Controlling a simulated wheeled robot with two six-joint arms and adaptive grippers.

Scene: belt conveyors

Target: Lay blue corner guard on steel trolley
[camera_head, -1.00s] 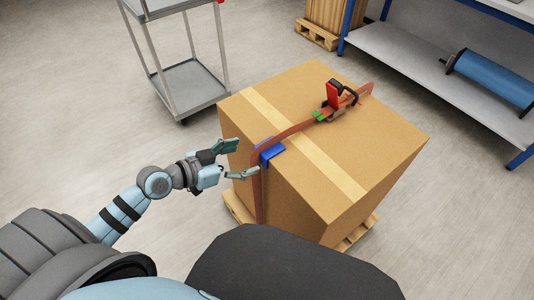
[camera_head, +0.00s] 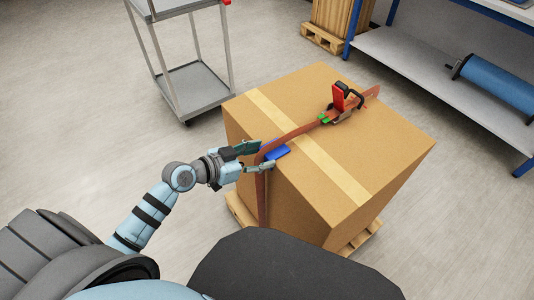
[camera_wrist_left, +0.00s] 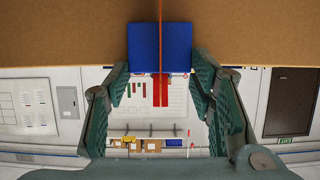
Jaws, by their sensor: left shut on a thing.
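The blue corner guard (camera_head: 279,152) sits on the near left top edge of a large cardboard box, under an orange strap (camera_head: 301,131). In the left wrist view the guard (camera_wrist_left: 146,48) shows as a blue square between the green fingertips, with the strap crossing it. My left gripper (camera_head: 265,157) is shut on the guard, one finger on each side. The steel trolley (camera_head: 196,92) stands behind and left of the box, with a lower shelf and a partly cut-off upper shelf. My right gripper is not in view.
The cardboard box (camera_head: 385,150) stands on a wooden pallet (camera_head: 361,238). A red and black strap buckle (camera_head: 341,98) lies on its top. A shelf bench (camera_head: 430,75) with a blue roll (camera_head: 497,82) is at the right. Floor is clear between box and trolley.

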